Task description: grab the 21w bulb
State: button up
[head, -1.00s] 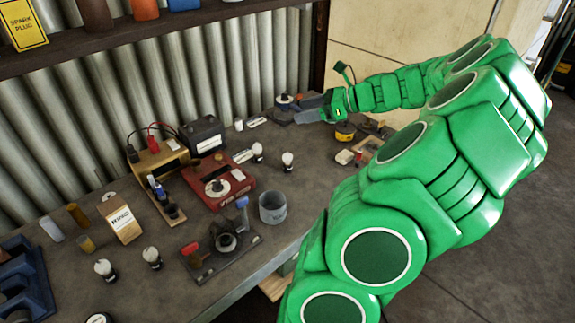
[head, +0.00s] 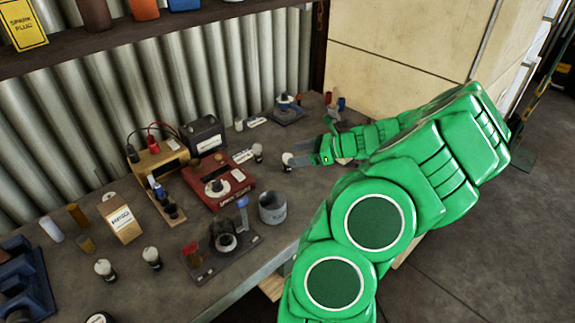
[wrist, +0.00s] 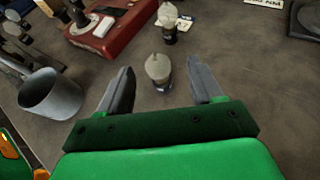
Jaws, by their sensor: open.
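My gripper (head: 298,155) is open at the right part of the bench, with its fingers pointing left. A bulb with a pale glass top and dark base (head: 287,160) stands upright at its fingertips. In the wrist view this bulb (wrist: 158,70) shows between the tips of the two spread fingers (wrist: 161,78), apart from both. A similar bulb (head: 257,152) stands just beyond it and also shows in the wrist view (wrist: 167,18). Two more bulbs (head: 104,268) (head: 151,257) stand at the front left. I cannot read a wattage on any of them.
A grey cup (head: 272,208) stands near the bench's front edge, left of my gripper in the wrist view (wrist: 50,95). A red device (head: 230,190) lies left of the bulbs. Labelled cards lie behind. The bench around the near bulb is clear.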

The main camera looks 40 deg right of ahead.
aim_at(288, 155)
jog(key=shift+f+x, duration=0.1)
jog(key=shift+x, duration=1.45)
jog(key=shift+f+x, duration=0.15)
jog(key=shift+x, duration=1.35)
jog(key=shift+s+a, duration=0.1)
jog(key=shift+s, duration=0.1)
jog(key=c, duration=1.1)
jog(key=shift+r, duration=0.5)
notch_tip(288, 155, up, 3)
jog(key=shift+f, duration=0.25)
jog(key=s+a+r, duration=0.2)
jog(key=s+r, duration=0.1)
jog(key=s, duration=0.1)
jog(key=s+a+r, duration=0.5)
jog(key=s+r, duration=0.1)
jog(key=s, duration=0.1)
jog(key=shift+s+a+r, duration=0.25)
jog(key=shift+s+a, duration=0.05)
jog(key=shift+a, duration=0.05)
